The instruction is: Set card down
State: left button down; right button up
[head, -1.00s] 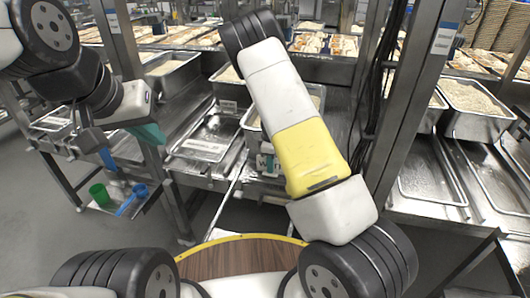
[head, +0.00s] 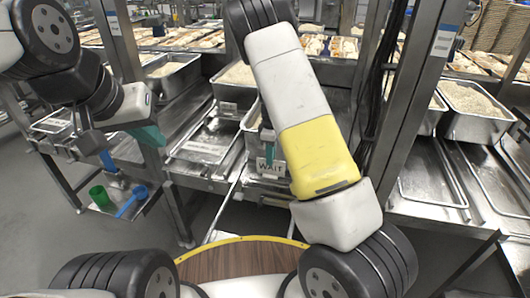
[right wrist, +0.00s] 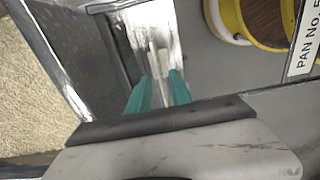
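The white card (head: 270,165) reading "WAIT" stands near the front of the metal counter, left of my right arm, its text facing me. My right gripper (head: 267,138) shows as teal fingers just above the card, partly hidden by my arm. In the right wrist view my right gripper (right wrist: 160,87) has its two teal fingers apart.
A pan of rice (head: 472,108) stands at the right, with empty trays (head: 428,178) below it. Another empty tray (head: 208,140) lies left of the card. A green cup (head: 99,195) and blue scoop (head: 131,202) sit on a low left shelf. Metal posts (head: 408,110) flank the counter.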

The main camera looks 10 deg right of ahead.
notch_tip(320, 180, up, 6)
jog(key=shift+r, duration=0.15)
jog(key=s+r+m+t+y, duration=0.15)
jog(key=s+r+m, duration=0.25)
jog(key=s+r, duration=0.4)
jog(key=s+r+m+t+y, duration=0.1)
jog(key=s+r+m+y, duration=0.15)
jog(key=s+r, duration=0.6)
jog(key=s+d+r+m+t+h, duration=0.1)
jog(key=s+r+m+t, duration=0.2)
jog(key=s, duration=1)
jog(key=shift+s+d+r+m+t+h, duration=0.25)
jog(key=shift+r+m+t+h, duration=0.15)
jog(key=shift+r+m, duration=1.55)
jog(key=shift+r+n, duration=0.3)
jog(key=shift+r, duration=0.05)
